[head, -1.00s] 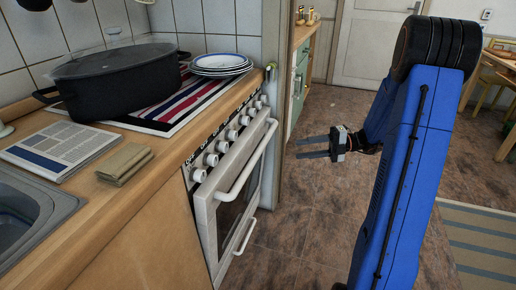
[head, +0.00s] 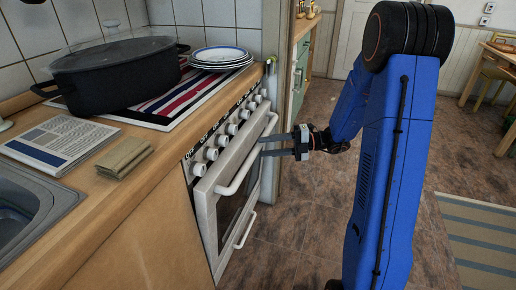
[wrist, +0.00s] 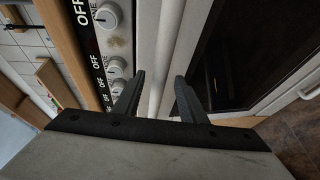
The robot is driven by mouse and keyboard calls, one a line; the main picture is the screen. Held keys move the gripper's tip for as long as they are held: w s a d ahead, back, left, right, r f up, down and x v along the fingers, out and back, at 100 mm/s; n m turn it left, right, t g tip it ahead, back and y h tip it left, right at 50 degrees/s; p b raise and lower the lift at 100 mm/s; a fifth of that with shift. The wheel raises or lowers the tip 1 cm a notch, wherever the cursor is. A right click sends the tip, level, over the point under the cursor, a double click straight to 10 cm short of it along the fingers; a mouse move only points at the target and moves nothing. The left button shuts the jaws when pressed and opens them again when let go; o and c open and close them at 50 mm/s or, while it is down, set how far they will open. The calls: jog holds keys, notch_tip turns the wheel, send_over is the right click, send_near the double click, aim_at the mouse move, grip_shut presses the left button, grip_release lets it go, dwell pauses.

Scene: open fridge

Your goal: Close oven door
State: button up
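The white oven door (head: 207,208) is below the row of knobs at the counter's front. Its top edge appears to stand slightly out from the control panel, tilted outward. A white bar handle (head: 236,182) runs along its top. My gripper (head: 262,146) is open and empty, its two dark fingers pointing left at the far end of the handle. In the wrist view my gripper (wrist: 160,80) has its fingers apart, with the pale handle bar (wrist: 165,58) running between them in the picture. I cannot tell whether they touch it. Dark door glass (wrist: 235,60) shows at right.
A black pot (head: 115,75), stacked plates (head: 221,57) and a striped cloth (head: 165,105) are on the counter above. A lower drawer handle (head: 245,231) is beneath the door. The tiled floor (head: 300,235) before the oven is clear.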

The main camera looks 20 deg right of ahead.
aim_at(261, 147)
jog(key=shift+x, duration=1.85)
grip_shut()
